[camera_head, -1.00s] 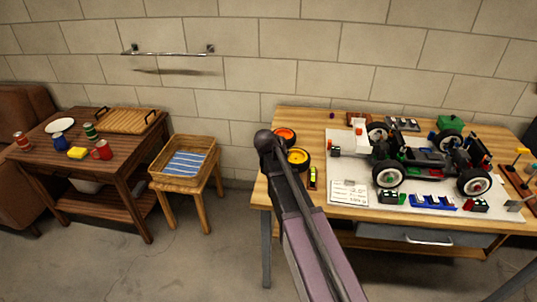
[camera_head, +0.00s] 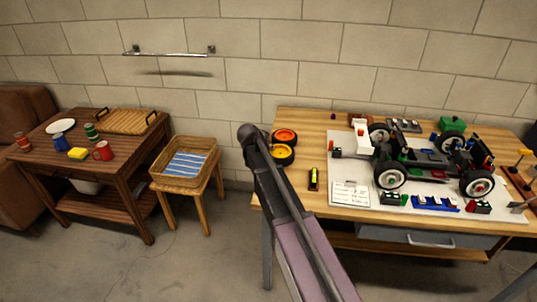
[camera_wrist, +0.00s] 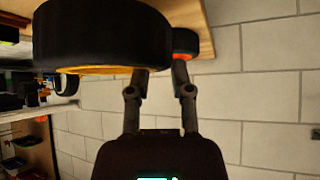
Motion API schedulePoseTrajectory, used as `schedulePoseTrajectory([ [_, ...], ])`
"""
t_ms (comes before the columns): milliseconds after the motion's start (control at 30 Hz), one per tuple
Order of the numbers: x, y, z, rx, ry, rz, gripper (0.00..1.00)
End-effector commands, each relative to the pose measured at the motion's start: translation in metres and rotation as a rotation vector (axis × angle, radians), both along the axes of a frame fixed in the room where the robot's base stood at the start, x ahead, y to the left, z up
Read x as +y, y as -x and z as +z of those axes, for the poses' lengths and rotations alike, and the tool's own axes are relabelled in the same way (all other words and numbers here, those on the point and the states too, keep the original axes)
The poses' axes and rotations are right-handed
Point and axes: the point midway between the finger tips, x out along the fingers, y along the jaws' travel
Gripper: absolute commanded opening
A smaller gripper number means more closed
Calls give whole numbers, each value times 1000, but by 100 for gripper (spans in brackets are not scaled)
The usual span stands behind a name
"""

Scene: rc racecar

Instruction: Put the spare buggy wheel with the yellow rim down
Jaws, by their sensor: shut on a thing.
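The spare wheel with the yellow rim (camera_head: 281,154) shows just right of my arm's end in the head view, over or near the workbench's left edge. It fills the upper left of the wrist view as a black tyre (camera_wrist: 105,35), with a strip of yellow rim below. My gripper (camera_wrist: 163,75) is shut on this wheel; the finger contact is partly hidden by the tyre. In the head view my arm hides the gripper. I cannot tell whether the wheel touches the bench. A wheel with an orange rim (camera_head: 285,135) lies right behind it, and also shows in the wrist view (camera_wrist: 184,42).
The wooden workbench (camera_head: 318,200) carries a partly built buggy (camera_head: 430,160) on a pale mat, with small parts around. A small black holder with a yellow-green item (camera_head: 314,180) lies near the wheels. A stool with a basket (camera_head: 184,160) and a dark side table stand left.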

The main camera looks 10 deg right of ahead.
Motion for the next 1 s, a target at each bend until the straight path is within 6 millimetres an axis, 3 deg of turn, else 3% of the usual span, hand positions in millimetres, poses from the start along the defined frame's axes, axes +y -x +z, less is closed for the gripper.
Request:
schedulePoseTrajectory([
  [400,-1,0,-31,0,0,0,0],
  [967,-1,0,-36,0,1,-1,0],
  [1000,-1,0,-35,0,0,-1,40],
])
